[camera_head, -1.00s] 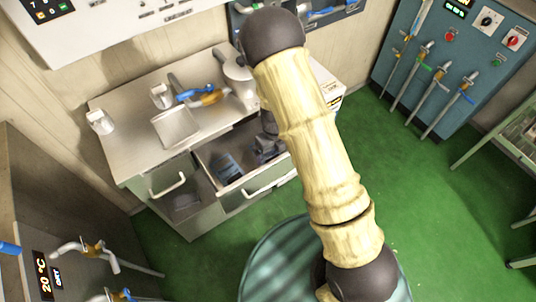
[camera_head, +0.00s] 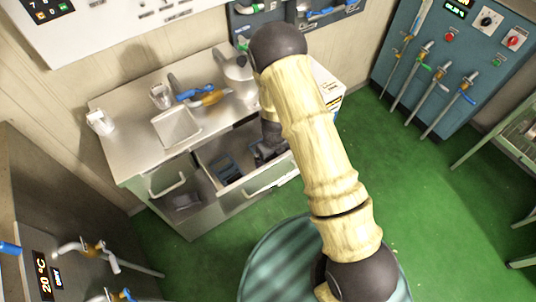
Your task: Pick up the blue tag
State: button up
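I cannot clearly make out a blue tag. A dark blue item (camera_head: 225,169) lies in the open drawer (camera_head: 212,149) of the steel counter; it may be the tag, but it is too small and dark to tell. My gripper (camera_head: 262,152) is dark and reaches down into the right part of this drawer, to the right of the blue item. My arm hides part of it, and its fingers cannot be made out. I cannot tell whether it touches or holds anything.
On the counter (camera_head: 125,145) stand a square metal tray (camera_head: 176,126), blue- and orange-handled tools (camera_head: 197,95), a pan (camera_head: 238,67) and two small white containers.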

jog(key=c, duration=1)
jog(key=shift+r, duration=0.45)
notch_tip(320, 180, up, 9)
jog(key=shift+p, duration=0.3)
